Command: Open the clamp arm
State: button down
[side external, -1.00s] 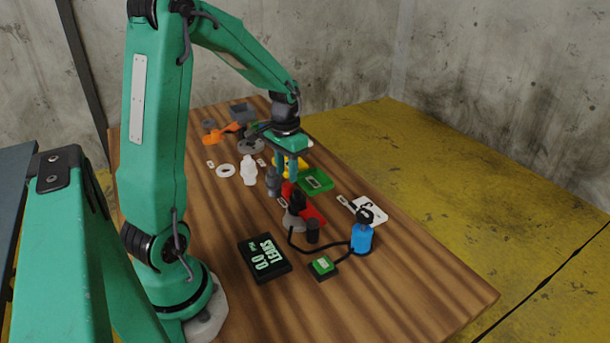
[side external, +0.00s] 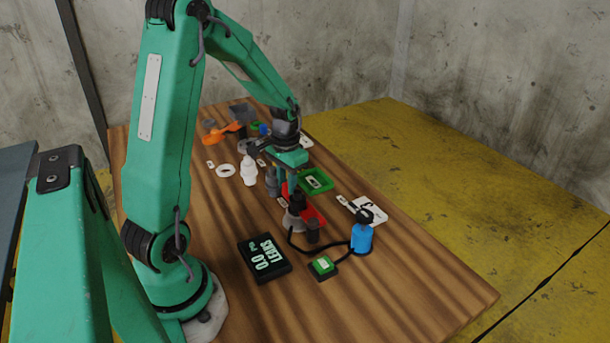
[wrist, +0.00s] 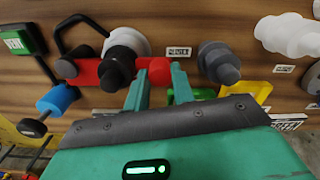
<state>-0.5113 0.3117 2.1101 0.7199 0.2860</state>
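The clamp arm is a red bar (wrist: 88,72) with a black knob on it, in the upper left of the wrist view. It lies across a grey-white round fitting (wrist: 128,42). Its rounded red end (wrist: 159,70) shows between the tips of my gripper (wrist: 159,74). The two green fingers are apart, one on each side of that end; I cannot tell if they touch it. In the side view my gripper (side external: 281,183) points down just behind the red parts (side external: 312,214), and its fingertips are partly hidden.
A grey stepped fitting (wrist: 218,62) stands close to the right finger. A white fitting (side external: 249,170) stands to the left.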

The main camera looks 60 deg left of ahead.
jog(key=shift+w, duration=0.2)
jog(key=shift+w+d+m, duration=0.15)
jog(key=shift+w+m, duration=0.65)
jog(key=shift+w+d+m, duration=0.1)
jog(key=shift+w+m, duration=0.7)
jog(key=shift+w+d+r+m, duration=0.1)
jog(key=shift+w+d+m, duration=0.3)
jog(key=shift+w+m, duration=0.45)
jog(key=shift+w+d+m, duration=0.4)
jog(key=shift+w+m, duration=0.45)
jog(key=shift+w+d+m, duration=1)
jog(key=shift+w+m, duration=0.25)
jog(key=shift+m, duration=0.15)
jog(key=shift+w+d+m, duration=0.9)
jog(key=shift+d+m, duration=0.3)
jog(key=shift+m, duration=0.1)
jog(key=shift+w+d, duration=0.1)
jog(key=shift+d, duration=0.05)
jog(key=c, duration=1.5)
grip_release()
jog(key=shift+o, duration=0.2)
